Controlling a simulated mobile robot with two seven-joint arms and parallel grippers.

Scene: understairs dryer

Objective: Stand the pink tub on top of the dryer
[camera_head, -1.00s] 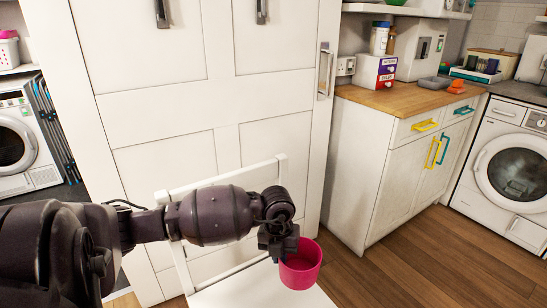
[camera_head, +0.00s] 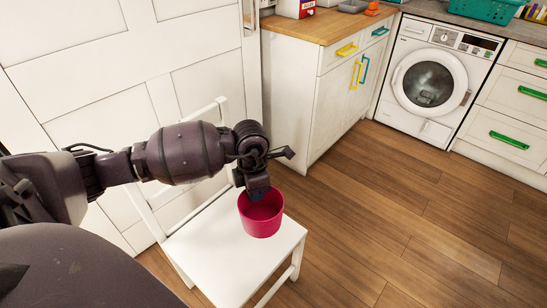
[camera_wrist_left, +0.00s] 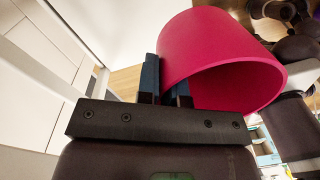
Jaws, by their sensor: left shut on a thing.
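The pink tub (camera_head: 261,216) is a round, open-topped tub, upright in front of my left arm. My left gripper (camera_head: 258,192) is shut on its wall at the rim. In the left wrist view the tub (camera_wrist_left: 225,60) has its wall between the two fingers (camera_wrist_left: 165,85). In the head view the tub overlaps the white chair's seat; a gap beneath it is hard to judge. A white front-loading machine (camera_head: 428,82) stands under the counter at the upper right. I cannot tell whether it is the dryer. My right gripper is not seen.
The white chair (camera_head: 225,265) stands below the tub, before white panelled doors (camera_head: 60,75). A white cabinet (camera_head: 300,100) with a wooden top is behind it. Drawers with green handles (camera_head: 508,140) are at the right. The wooden floor (camera_head: 400,210) between is clear.

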